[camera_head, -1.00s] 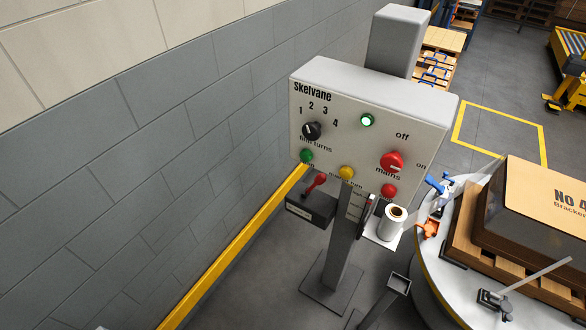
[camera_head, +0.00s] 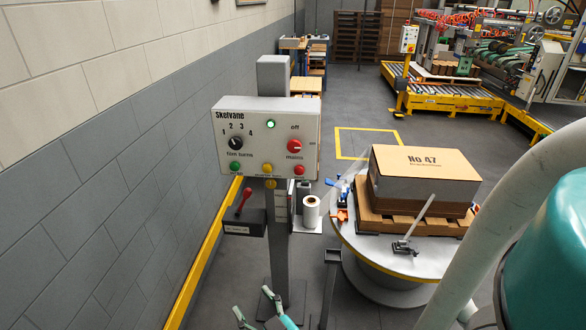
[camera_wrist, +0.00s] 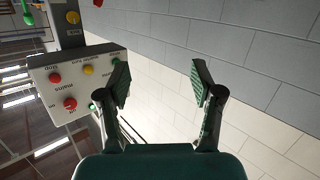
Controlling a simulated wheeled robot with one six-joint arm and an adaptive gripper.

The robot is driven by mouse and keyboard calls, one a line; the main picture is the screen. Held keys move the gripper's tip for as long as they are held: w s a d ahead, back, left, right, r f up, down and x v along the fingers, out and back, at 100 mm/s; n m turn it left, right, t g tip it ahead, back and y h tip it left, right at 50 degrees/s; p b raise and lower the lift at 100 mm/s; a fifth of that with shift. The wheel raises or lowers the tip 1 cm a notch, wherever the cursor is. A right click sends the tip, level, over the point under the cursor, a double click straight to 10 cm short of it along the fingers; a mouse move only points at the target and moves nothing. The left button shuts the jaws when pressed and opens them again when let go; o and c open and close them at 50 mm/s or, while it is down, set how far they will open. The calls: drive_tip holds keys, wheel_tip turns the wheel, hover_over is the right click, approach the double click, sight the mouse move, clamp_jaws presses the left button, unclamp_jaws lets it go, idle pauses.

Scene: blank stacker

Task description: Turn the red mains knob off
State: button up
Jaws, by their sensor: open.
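The red mains knob (camera_head: 294,147) is at the right of the pale Skelvane control panel (camera_head: 222,141), with "off" printed above it and "on" to its right. Its white mark seems to point right, toward "on". The green lamp (camera_head: 271,124) is lit. My gripper (camera_head: 260,307) shows at the bottom of the head view, below the panel and apart from it. In the wrist view my gripper (camera_wrist: 160,82) is open and empty, facing the wall. There the panel appears upside down at the left, with the mains knob (camera_wrist: 70,103) left of my fingers.
A black turns knob (camera_head: 236,142), a green button (camera_head: 235,167), a yellow button (camera_head: 267,168) and a red button (camera_head: 299,170) share the panel. A red-handled lever (camera_head: 243,201) is below. The block wall (camera_head: 100,180) bounds the left; a turntable (camera_head: 375,265) with a box stands right.

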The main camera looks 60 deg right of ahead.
drive_tip(key=w+d+r+m+g+h, duration=0.2)
drive_tip(key=w+d+r+m+h, duration=0.3)
drive_tip(key=d+r, duration=0.5)
drive_tip(key=m+g+h, duration=0.5)
drive_tip(key=m+g, duration=0.1)
drive_tip(key=m, duration=0.1)
approach(294, 147)
drive_tip(key=x, duration=0.9)
drive_tip(key=shift+w+d, duration=0.1)
drive_tip(key=shift+d, duration=0.05)
drive_tip(key=shift+c, duration=0.3)
drive_tip(key=c, duration=1.1)
